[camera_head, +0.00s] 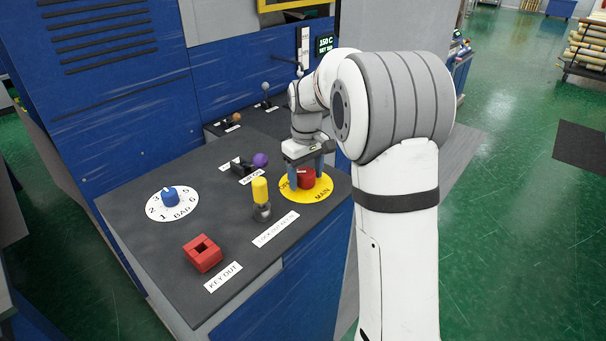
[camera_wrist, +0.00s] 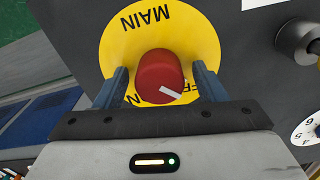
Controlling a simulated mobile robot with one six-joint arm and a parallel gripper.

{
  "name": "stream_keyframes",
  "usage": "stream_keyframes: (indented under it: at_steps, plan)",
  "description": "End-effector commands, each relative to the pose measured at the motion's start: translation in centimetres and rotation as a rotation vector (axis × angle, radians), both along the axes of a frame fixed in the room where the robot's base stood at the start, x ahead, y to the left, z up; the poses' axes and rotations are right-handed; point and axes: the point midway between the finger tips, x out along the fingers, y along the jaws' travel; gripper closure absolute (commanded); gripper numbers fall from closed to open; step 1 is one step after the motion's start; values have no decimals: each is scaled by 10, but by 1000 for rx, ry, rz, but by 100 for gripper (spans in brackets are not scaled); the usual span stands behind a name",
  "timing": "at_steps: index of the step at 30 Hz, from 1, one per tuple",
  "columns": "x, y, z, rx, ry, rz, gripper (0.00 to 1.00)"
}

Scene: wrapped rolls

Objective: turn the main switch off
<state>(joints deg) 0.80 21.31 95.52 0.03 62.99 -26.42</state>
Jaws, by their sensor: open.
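The main switch (camera_head: 306,177) is a red knob on a round yellow plate (camera_head: 322,194) lettered MAIN, at the right edge of the dark panel top. In the wrist view the red knob (camera_wrist: 158,77) has a white mark at its lower right, beside partly hidden letters on the yellow plate (camera_wrist: 190,27). My gripper (camera_head: 306,174) is over the plate, pointing down. Its two blue fingers stand on either side of the knob, and in the wrist view my gripper (camera_wrist: 158,85) shows gaps between fingers and knob. The plate's lower lettering is partly hidden by my fingers.
On the panel (camera_head: 150,250) stand a yellow-capped lever (camera_head: 260,190), a blue BAR dial (camera_head: 170,195), a red KEY OUT block (camera_head: 203,253) and a purple-knobbed lever (camera_head: 260,160). A blue cabinet wall (camera_head: 120,110) rises behind. Green floor (camera_head: 510,240) lies open at right.

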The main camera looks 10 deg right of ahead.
Motion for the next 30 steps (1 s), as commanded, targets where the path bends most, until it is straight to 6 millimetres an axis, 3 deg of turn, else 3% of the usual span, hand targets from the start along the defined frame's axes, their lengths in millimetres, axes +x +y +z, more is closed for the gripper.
stream_keyframes:
  at_steps: [7,18,30]
  plan:
    - [0,0,11,0,-1,0,35]
    - [-1,0,69,0,-2,0,35]
    - [-1,0,78,0,0,0,35]
